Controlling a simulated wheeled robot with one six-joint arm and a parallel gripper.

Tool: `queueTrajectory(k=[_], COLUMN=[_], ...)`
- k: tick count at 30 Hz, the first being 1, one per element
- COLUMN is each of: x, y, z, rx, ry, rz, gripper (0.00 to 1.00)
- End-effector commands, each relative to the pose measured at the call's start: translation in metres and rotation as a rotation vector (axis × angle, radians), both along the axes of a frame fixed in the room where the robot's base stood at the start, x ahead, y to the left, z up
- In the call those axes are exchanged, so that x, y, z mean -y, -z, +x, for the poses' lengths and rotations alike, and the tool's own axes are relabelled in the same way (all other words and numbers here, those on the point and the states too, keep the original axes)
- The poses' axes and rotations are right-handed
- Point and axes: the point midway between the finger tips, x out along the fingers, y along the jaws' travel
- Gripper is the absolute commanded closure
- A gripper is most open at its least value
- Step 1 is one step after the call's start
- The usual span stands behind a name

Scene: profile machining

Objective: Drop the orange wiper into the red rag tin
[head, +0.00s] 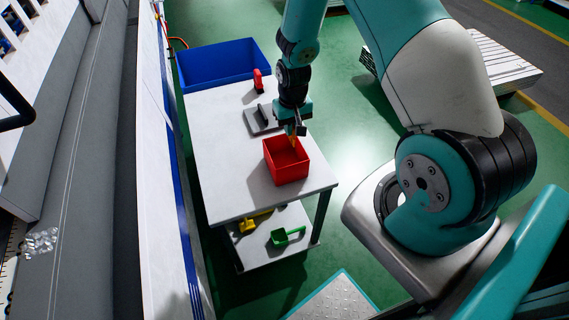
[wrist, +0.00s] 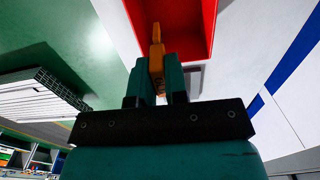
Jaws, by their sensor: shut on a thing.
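The red rag tin (head: 287,171) is an open square box on the white table top, near its front right. My gripper (head: 294,131) is over the tin's back edge. It is shut on the orange wiper (head: 293,142), which points down toward the tin's opening. In the wrist view the wiper (wrist: 156,50) stands between my two teal fingers (wrist: 157,82), and its tip overlaps the inside of the red tin (wrist: 180,30). I cannot tell whether the wiper touches the tin.
A grey plate with a black handle (head: 262,119) lies behind the tin, and a red object (head: 258,81) stands at the table's back. A blue bin (head: 216,64) is beyond the table. Yellow (head: 249,225) and green (head: 287,236) tools lie on the lower shelf.

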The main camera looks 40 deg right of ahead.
Motion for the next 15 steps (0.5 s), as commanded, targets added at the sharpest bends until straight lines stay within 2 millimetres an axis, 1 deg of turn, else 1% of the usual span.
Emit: queueTrajectory(k=[1, 2, 10, 11, 12, 14, 15], x=[0.0, 0.0, -0.0001, -0.0001, -0.0001, -0.0001, -0.0001], y=[0.0061, 0.0069, 0.0061, 0.0061, 0.0061, 0.0061, 0.0061], z=[0.0002, 0.0002, 0.0001, 0.0001, 0.0001, 0.0001, 0.0001], rx=[0.0, 0.001, 0.001, 0.001, 0.001, 0.0, 0.0], ry=[0.0, 0.0, 0.0, 0.0, 0.0, 0.0, 0.0], rz=[0.0, 0.0, 0.0, 0.0, 0.0, 0.0, 0.0], gripper=[1.0, 1.0, 1.0, 0.79, 0.7, 0.56, 0.56])
